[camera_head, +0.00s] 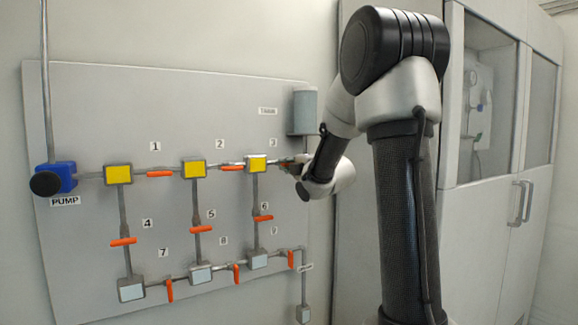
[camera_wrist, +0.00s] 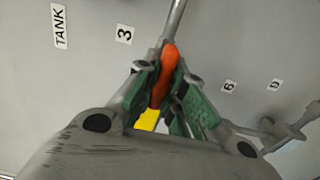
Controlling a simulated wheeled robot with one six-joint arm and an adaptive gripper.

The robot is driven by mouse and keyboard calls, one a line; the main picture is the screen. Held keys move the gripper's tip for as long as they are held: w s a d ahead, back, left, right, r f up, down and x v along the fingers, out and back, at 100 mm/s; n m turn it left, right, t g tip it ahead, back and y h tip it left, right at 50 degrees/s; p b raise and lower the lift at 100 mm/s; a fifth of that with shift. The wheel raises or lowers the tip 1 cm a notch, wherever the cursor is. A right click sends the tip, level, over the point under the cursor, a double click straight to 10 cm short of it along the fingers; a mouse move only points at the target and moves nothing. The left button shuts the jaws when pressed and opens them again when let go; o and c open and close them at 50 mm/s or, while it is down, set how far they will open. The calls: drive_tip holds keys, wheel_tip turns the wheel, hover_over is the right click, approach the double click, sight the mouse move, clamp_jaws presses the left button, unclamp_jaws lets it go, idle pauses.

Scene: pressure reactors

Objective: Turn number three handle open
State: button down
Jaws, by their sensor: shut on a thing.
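The number three handle (camera_wrist: 169,56) is orange and sits between the green-padded fingers of my gripper (camera_wrist: 160,88) in the wrist view. My gripper is shut on it. The handle looks roughly in line with its pipe (camera_wrist: 175,17), between that pipe and a yellow block (camera_wrist: 149,119). The label "3" (camera_wrist: 124,34) is to its upper left. In the head view, my gripper (camera_head: 291,166) is at the panel just right of the third yellow block (camera_head: 256,164) and below the label "3" (camera_head: 272,142). There my gripper mostly hides the handle.
The grey panel (camera_head: 100,100) carries several other orange handles, including handle one (camera_head: 159,174) and handle two (camera_head: 232,168). A blue pump (camera_head: 62,177) is at the left. A grey tank (camera_head: 304,112) stands just above my gripper. A tall cabinet (camera_head: 505,215) is at the right.

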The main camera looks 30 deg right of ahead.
idle(0.3)
drive_tip(key=c, duration=1.5)
unclamp_jaws()
drive_tip(key=s, duration=1.2)
drive_tip(key=shift+d, duration=0.15)
